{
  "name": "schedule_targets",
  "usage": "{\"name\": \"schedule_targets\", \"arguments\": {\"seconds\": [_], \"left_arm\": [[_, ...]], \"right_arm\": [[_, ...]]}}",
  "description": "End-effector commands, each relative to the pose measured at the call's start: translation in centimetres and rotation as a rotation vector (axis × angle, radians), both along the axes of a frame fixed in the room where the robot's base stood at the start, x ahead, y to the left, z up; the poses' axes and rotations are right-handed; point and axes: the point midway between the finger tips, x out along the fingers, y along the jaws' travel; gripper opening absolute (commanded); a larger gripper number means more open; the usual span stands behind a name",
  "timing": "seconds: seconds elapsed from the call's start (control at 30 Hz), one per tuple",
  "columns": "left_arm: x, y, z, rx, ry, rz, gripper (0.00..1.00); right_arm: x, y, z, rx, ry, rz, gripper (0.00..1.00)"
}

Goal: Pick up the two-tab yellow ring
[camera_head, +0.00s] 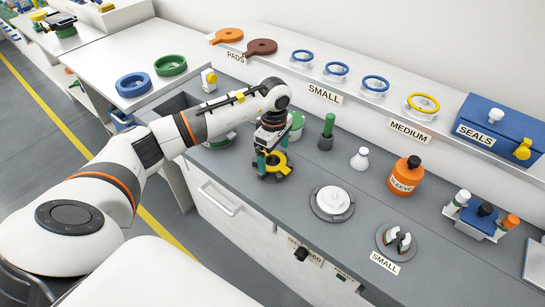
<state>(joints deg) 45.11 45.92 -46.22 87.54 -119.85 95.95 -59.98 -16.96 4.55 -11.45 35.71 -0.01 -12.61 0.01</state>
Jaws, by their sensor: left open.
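A yellow ring (278,164) with tabs sits in a dark round holder on the grey worktop, near the front edge; my gripper hides part of it. My left gripper (271,153) is open, pointing down right at the ring, with one green fingertip in front of its left side. I cannot tell whether the fingers touch the ring. A thinner yellow ring (423,103) lies on the back shelf by the MEDIUM label. My right gripper is out of view.
A green-handled tool (327,133), a white flask-like piece (360,158), an orange SLEEVE bottle (405,177) and a white round fixture (332,202) stand to the right. Blue rings (336,70) and a blue SEALS box (498,129) line the shelf. Bare worktop lies between them.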

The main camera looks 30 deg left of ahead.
Motion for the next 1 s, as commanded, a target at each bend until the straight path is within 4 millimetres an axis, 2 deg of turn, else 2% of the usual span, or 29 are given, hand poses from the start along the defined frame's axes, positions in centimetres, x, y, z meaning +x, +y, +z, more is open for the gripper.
{"name": "schedule_targets", "arguments": {"seconds": [0.17, 0.7, 0.77, 1.0], "left_arm": [[-0.01, 0.04, -1.22, 0.001, 0.0, 0.001, 0.97], [0.02, 0.06, -1.48, 0.001, -0.002, 0.001, 0.97], [0.01, 0.05, -1.4, 0.001, -0.002, 0.001, 0.89], [0.01, 0.04, -1.4, 0.001, -0.001, 0.001, 0.49]], "right_arm": [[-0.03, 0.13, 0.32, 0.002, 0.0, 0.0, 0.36], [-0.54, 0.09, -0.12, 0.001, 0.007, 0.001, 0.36], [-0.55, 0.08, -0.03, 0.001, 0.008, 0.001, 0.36], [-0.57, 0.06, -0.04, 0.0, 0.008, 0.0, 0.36]]}}
